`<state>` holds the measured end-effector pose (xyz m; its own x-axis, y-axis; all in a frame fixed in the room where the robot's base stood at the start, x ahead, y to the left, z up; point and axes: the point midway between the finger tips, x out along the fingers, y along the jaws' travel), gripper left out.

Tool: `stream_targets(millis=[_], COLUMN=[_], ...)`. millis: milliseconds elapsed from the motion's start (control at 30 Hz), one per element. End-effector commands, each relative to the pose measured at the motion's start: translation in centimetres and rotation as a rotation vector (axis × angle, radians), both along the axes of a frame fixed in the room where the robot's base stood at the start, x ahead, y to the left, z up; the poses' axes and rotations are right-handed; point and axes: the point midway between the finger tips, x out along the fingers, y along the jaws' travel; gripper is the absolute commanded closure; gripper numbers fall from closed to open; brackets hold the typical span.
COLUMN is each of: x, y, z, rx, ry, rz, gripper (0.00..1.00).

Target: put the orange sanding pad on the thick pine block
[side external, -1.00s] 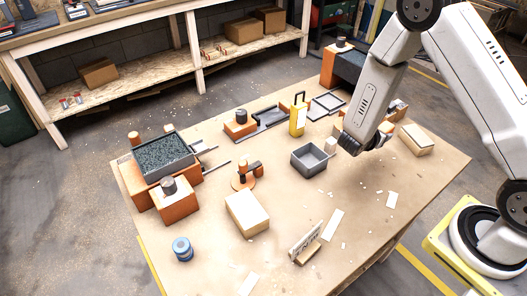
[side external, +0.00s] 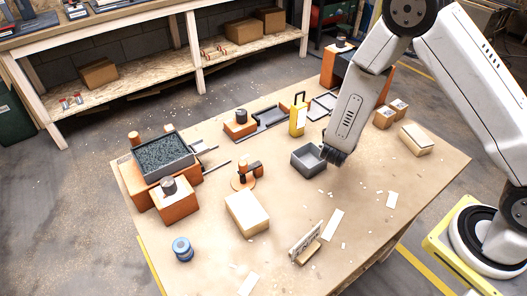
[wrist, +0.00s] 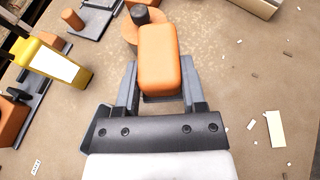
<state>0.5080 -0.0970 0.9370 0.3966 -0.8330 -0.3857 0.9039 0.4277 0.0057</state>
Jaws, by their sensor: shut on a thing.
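My gripper (side external: 335,155) is shut on the orange sanding pad (wrist: 160,55), which sits between its fingers in the wrist view. In the side view the pad is hidden by the gripper, which is above the table just right of the grey tray. The thick pine block (side external: 247,214) rests on the table, left of and nearer the camera than my gripper, with its pale top bare. Part of it shows at the top edge of the wrist view (wrist: 262,5).
Near my gripper are the open grey tray (side external: 308,161), an orange disc-based stand (side external: 244,181) and a yellow case (side external: 297,120). Another pale block (side external: 416,140) lies right. Offcuts are scattered about.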

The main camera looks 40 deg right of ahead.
Motion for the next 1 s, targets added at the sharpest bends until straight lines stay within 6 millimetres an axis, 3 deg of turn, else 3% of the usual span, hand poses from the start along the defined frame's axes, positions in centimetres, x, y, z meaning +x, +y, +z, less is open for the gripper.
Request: stream_targets(millis=[200,433,800,1000], x=[2.3,3.3,1.4,-0.2], y=[7.3,15.2,27.8,32.1], z=[0.6,1.2,2.2,2.5], rx=[0.003,0.002,-0.002,-0.006], ry=[-0.001,-0.003,-0.001,0.001], rz=[0.258,0.522,0.929,1.073], gripper=[1.00,1.00,1.00,1.00])
